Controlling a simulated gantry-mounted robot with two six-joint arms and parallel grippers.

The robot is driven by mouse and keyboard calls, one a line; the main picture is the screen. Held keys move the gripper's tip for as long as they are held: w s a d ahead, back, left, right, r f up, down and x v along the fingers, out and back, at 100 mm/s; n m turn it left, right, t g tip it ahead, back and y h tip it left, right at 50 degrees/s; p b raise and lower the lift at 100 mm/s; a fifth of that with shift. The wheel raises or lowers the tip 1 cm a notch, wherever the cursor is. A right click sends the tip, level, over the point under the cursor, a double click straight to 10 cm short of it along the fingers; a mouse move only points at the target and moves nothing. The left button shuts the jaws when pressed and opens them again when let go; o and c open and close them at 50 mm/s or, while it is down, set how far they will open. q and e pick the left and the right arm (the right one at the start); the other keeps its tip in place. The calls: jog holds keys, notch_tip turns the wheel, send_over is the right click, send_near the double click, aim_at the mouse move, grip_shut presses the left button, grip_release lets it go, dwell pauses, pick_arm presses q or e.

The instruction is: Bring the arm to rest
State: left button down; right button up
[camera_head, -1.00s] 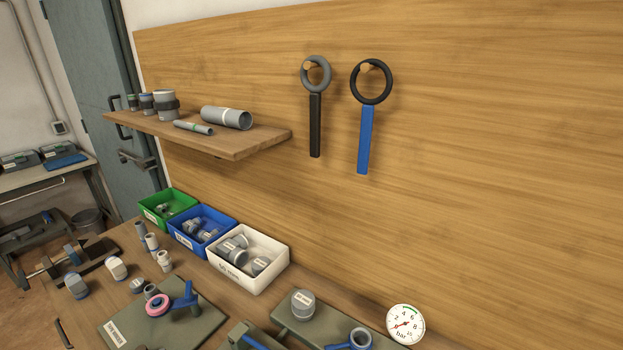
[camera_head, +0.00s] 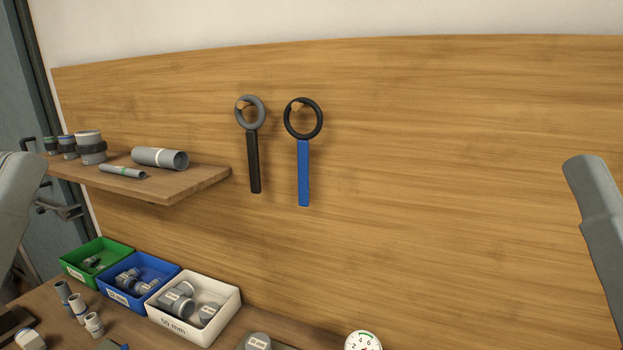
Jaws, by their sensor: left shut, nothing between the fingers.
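Parts of my own arms show as grey links at the left and right edges of the head view. The left link slants down out of the picture at the left edge. The right link hangs in front of the wooden board on the right. Neither gripper's fingers show, so both grippers are outside the picture.
A wooden shelf (camera_head: 190,184) with pipe pieces juts from the backboard (camera_head: 440,200). A grey-ringed wrench (camera_head: 253,160) and a blue-handled wrench (camera_head: 303,170) hang there. Green (camera_head: 75,270), blue (camera_head: 150,299) and white (camera_head: 205,331) bins stand below. A gauge (camera_head: 363,342) is at the bottom edge.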

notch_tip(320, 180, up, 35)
jog(key=p, duration=3.1)
